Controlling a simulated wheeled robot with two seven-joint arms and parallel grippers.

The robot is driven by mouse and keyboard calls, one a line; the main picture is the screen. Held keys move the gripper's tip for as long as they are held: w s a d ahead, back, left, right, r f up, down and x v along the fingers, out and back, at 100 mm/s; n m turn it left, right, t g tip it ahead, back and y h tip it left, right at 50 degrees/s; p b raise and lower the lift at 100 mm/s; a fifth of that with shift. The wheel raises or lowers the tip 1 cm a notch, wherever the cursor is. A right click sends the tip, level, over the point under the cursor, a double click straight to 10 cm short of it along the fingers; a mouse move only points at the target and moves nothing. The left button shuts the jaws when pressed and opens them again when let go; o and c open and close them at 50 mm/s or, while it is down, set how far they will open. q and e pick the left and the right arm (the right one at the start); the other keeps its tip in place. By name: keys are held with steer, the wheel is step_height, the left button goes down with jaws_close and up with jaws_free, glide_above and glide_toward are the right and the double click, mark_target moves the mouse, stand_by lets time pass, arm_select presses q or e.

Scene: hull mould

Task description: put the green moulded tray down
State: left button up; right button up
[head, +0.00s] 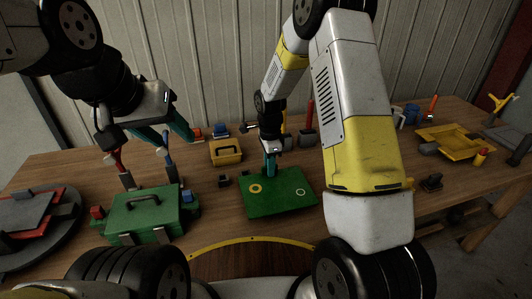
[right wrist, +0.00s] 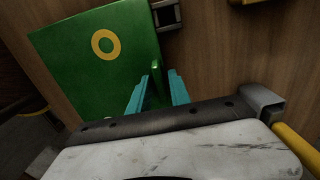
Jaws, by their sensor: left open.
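The green moulded tray (head: 290,190) is a flat green piece with a yellow ring and a smaller pale ring. It appears to rest on the table, right of centre; its underside is hidden. It also fills the upper left of the right wrist view (right wrist: 85,65). My right gripper (head: 270,172) is at the tray's back edge. In the right wrist view, its teal fingers (right wrist: 158,80) stand apart on either side of a thin upright green tab, with a gap visible. My left gripper (head: 163,133) is open and empty above a green lidded case (head: 150,216).
A round stand with grey and red plates (head: 30,225) is at the far left. A yellow box (head: 226,152) stands behind the tray. A yellow open tray (head: 455,143) lies at the right. Small blocks and tools line the back, near the corrugated wall.

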steer(key=shift+o, duration=0.2)
step_height(320, 180, up, 12)
steer(key=s+d+r+n+t+y, duration=0.1)
steer(key=s+d+r+n, duration=0.15)
steer(key=s+r, duration=0.35)
steer(key=s+d+r+n+t, duration=0.2)
steer(key=s+r+n, duration=0.2)
steer(key=r, duration=0.4)
steer(key=s+d+r+n+t, duration=0.1)
steer(key=s+r+n, duration=0.1)
steer(key=s+n, duration=0.3)
steer(key=s+d+r+n+t+y, duration=0.1)
steer(key=s+n, duration=0.4)
steer(key=s, duration=0.5)
steer(key=shift+d+r+t, duration=0.45)
steer(key=shift+r+t, duration=0.15)
steer(key=shift+r, duration=0.1)
